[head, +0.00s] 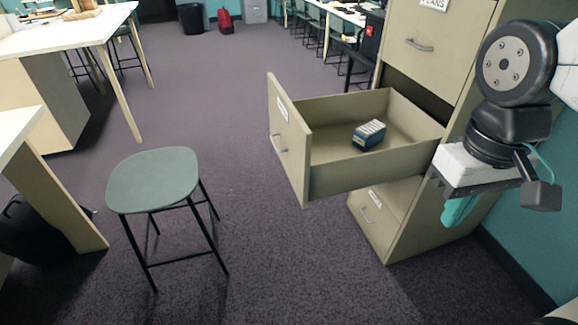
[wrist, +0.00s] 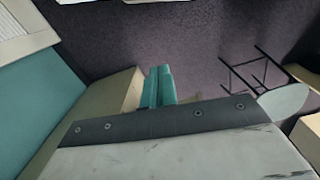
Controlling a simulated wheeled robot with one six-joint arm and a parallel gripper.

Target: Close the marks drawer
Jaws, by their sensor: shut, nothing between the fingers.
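The marks drawer (head: 288,140) is pulled well out of the beige filing cabinet (head: 437,22) in the head view. Its front has a handle and a small label whose text I cannot read. A blue and white stack (head: 369,135) lies inside. My gripper (head: 458,212) is to the right of the open drawer, beside the cabinet and apart from the drawer front. Its teal fingers also show in the wrist view (wrist: 160,84), close together with nothing between them. The cabinet partly hides behind my gripper.
A closed drawer with a label (head: 376,205) is below, and another labelled drawer (head: 425,40) is above. A green stool (head: 153,180) stands left of the drawer front. Tables (head: 65,32) are at the left. Carpet between stool and drawer is clear.

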